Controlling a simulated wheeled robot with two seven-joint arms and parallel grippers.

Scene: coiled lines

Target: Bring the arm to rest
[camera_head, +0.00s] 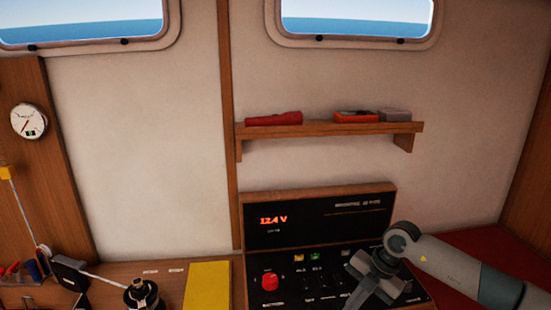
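My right arm comes in from the right, and its grey wrist and gripper (364,288) hang over the right part of the black switch panel (322,285). The gripper covers some of the panel's controls. Its fingertips are not clear, so I cannot tell whether it is open or shut, or whether it touches the panel. My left gripper is not in view. The panel carries a red knob (270,280) at its left and several small switches. Behind it stands a display (320,218) with a lit orange reading that looks like 12.4 V.
A wooden shelf (335,130) on the wall holds a red torch (274,118) and small boxes. A yellow book or board (207,285) lies left of the panel. A dark winch-like fitting (143,296) with a white line stands further left. A red surface (480,245) lies at the right.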

